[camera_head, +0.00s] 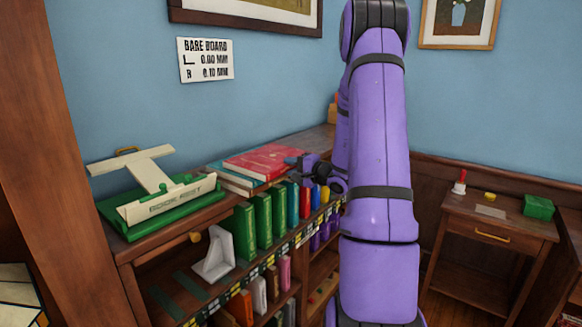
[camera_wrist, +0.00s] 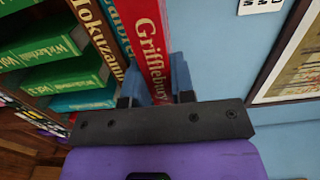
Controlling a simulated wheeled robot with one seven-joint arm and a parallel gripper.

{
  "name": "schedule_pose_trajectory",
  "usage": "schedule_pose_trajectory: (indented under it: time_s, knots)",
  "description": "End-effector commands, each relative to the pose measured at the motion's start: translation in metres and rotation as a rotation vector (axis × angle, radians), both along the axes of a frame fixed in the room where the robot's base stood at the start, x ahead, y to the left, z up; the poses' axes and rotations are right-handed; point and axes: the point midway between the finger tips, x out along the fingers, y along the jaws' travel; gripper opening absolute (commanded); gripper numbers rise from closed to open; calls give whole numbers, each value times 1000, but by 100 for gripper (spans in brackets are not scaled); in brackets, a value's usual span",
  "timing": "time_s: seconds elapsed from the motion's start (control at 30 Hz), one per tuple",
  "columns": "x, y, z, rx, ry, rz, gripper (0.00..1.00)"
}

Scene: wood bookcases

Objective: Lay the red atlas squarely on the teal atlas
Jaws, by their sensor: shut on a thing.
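The red atlas (camera_head: 268,160) lies flat at the top of a book stack on the bookcase top. In the wrist view its spine, lettered "Grifflebury" (camera_wrist: 146,40), runs between my fingers. My gripper (camera_head: 301,164) is shut on its right end; in the wrist view the dark fingertips (camera_wrist: 156,98) sit on either side of it. The teal atlas (camera_head: 238,174) is directly below the red one, mostly covered; its narrow teal spine (camera_wrist: 119,25) shows beside the red. Whether the two touch, or their edges line up, I cannot tell.
Green volumes (camera_head: 245,232) stand on the shelf in front, with a grey bookend (camera_head: 214,255). A cream-and-green book rest (camera_head: 165,200) is at left. A side table (camera_head: 500,228) stands at right.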

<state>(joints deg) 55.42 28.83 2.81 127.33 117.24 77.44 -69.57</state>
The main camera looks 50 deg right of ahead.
Motion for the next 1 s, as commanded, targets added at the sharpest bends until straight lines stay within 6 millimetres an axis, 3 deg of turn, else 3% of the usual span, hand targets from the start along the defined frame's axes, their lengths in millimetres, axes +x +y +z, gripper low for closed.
schedule_pose_trajectory:
  time_s: [0.17,0.2,0.3,0.67,0.83,1.0]
  knots:
    - [0,0,-1,-1,-2,0,0]
    - [0,0,-2,0,0,0,26]
    - [0,0,-2,0,0,0,48]
    - [-1,0,1,-1,0,-1,49]
    - [-23,-4,0,-1,1,-3,49]
    - [-58,-8,0,0,1,-5,49]
